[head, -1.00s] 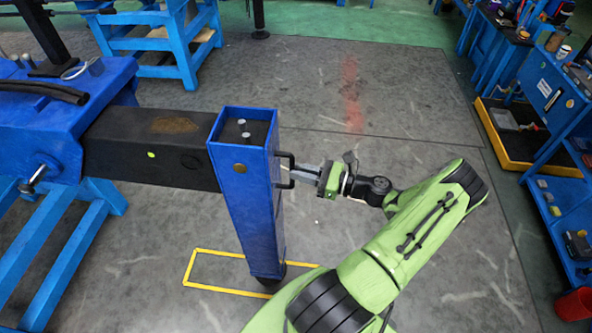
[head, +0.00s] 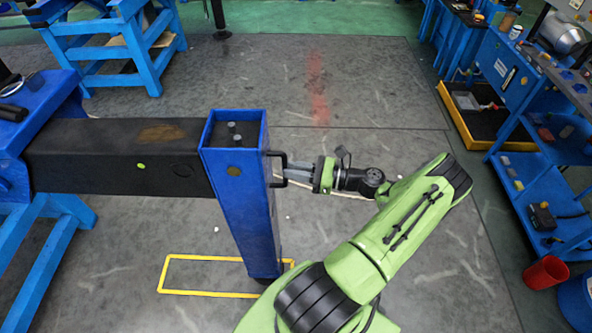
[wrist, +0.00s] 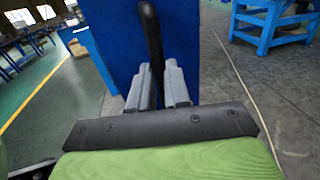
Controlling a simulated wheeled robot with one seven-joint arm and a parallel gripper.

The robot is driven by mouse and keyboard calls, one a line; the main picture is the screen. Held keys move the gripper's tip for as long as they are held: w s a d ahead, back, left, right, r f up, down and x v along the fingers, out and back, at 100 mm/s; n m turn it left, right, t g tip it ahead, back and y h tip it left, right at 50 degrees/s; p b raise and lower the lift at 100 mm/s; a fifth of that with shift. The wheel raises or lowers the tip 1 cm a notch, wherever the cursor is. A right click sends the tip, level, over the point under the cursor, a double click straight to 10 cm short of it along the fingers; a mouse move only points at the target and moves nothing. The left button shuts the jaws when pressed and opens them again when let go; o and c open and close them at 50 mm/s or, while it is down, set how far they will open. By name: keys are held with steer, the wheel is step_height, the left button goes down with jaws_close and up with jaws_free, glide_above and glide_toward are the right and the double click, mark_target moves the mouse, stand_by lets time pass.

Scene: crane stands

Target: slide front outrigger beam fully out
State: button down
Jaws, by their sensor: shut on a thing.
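The front outrigger beam (head: 110,157) is a black box beam reaching out of the blue housing (head: 40,105) at the left in the head view. Its outer end carries a blue upright leg box (head: 240,200) with a black handle (head: 276,155) on its right face. My gripper (head: 290,172) is shut on the handle from the right. In the wrist view the grey fingers (wrist: 160,88) close around the black handle (wrist: 151,45) in front of the blue leg box (wrist: 187,40). The fingers hide part of the handle.
A yellow floor outline (head: 185,258) lies around the foot of the leg. A blue workbench (head: 545,150) stands at the right, with a yellow-edged tray (head: 470,108) and a red bucket (head: 545,272) near it. The floor right of the leg is mostly clear.

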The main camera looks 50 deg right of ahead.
steer(key=c, duration=1.4)
jaws_free()
steer(key=shift+w+d+r, duration=0.15)
steer(key=shift+w+r, duration=0.05)
steer(key=shift+w, duration=0.05)
steer(key=shift+o, duration=1.2)
steer(key=shift+w+d+f, duration=0.1)
steer(key=shift+w+f, duration=0.05)
steer(key=shift+w, duration=0.05)
steer(key=shift+s, duration=0.15)
steer(key=b+v, duration=0.1)
steer(key=v, duration=1.4)
steer(key=shift+s+b, duration=0.3)
steer(key=shift+s, duration=0.05)
